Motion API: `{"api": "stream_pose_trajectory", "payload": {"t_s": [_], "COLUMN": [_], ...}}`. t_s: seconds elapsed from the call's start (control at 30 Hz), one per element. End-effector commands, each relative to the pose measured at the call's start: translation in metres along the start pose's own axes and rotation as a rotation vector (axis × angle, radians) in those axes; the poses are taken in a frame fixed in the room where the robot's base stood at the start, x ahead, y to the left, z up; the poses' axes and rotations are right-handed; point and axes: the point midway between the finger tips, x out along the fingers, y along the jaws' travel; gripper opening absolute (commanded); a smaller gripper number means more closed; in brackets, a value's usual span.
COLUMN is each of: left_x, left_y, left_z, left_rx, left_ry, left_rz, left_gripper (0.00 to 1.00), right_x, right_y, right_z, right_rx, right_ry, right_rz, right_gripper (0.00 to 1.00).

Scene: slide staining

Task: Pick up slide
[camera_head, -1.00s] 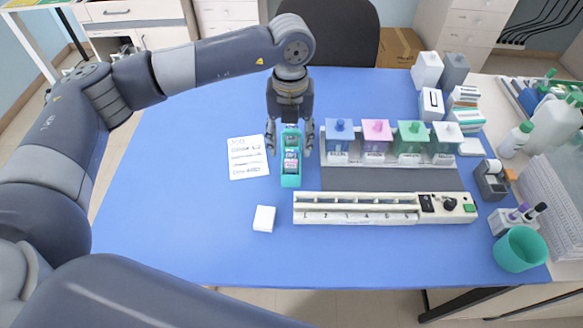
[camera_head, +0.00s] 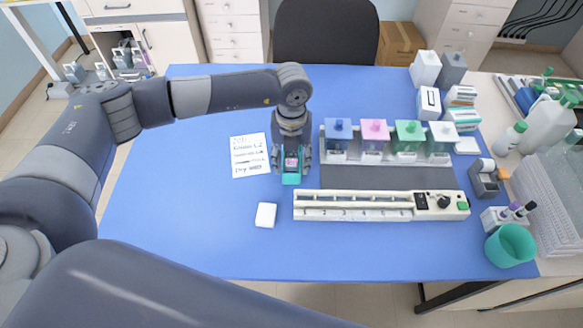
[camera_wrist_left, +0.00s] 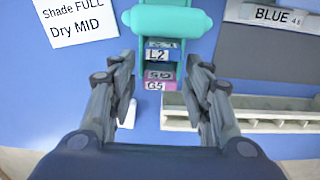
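The teal slide holder (camera_head: 291,180) stands on the blue table, left of the staining jars. In the left wrist view the holder (camera_wrist_left: 168,24) shows a rounded teal top bar and slides with labelled ends. One slide is labelled L2 (camera_wrist_left: 158,55) and has a blue-grey label. A slide with a pink label (camera_wrist_left: 155,86) reads G5. My left gripper (camera_head: 291,161) points down over the holder, its fingers apart on either side. My right gripper is not in view.
A handwritten note (camera_head: 250,156) lies left of the holder, a small white block (camera_head: 265,215) in front. Several lidded staining jars (camera_head: 374,135) stand in a rack to the right. A long white numbered device (camera_head: 350,214) lies in front of them. The table's left side is clear.

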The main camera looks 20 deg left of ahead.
Motion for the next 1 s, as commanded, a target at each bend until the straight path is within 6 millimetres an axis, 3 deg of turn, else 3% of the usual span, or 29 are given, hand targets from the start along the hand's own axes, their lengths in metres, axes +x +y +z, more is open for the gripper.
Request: {"api": "stream_pose_trajectory", "payload": {"t_s": [0.03,0.13,0.17,0.57,1.0], "left_x": [0.0,0.0,-0.001,-0.008,-0.086], "left_y": [0.0,0.0,0.0,-0.001,-0.001], "left_z": [0.0,0.0,0.0,0.001,0.001], "left_rx": [0.0,0.0,0.0,0.001,0.004], "left_ry": [0.0,0.0,0.0,-0.003,-0.003], "left_rz": [0.0,0.0,0.0,-0.002,-0.002], "left_gripper": [0.27,0.05,0.02,0.02,0.02], "right_x": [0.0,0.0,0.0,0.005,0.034], "right_y": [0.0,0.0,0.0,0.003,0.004], "right_z": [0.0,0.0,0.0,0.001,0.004], "right_rx": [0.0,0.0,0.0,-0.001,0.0], "right_ry": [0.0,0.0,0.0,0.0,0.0], "right_rz": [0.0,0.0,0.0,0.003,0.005], "right_gripper": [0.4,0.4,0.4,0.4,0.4]}}
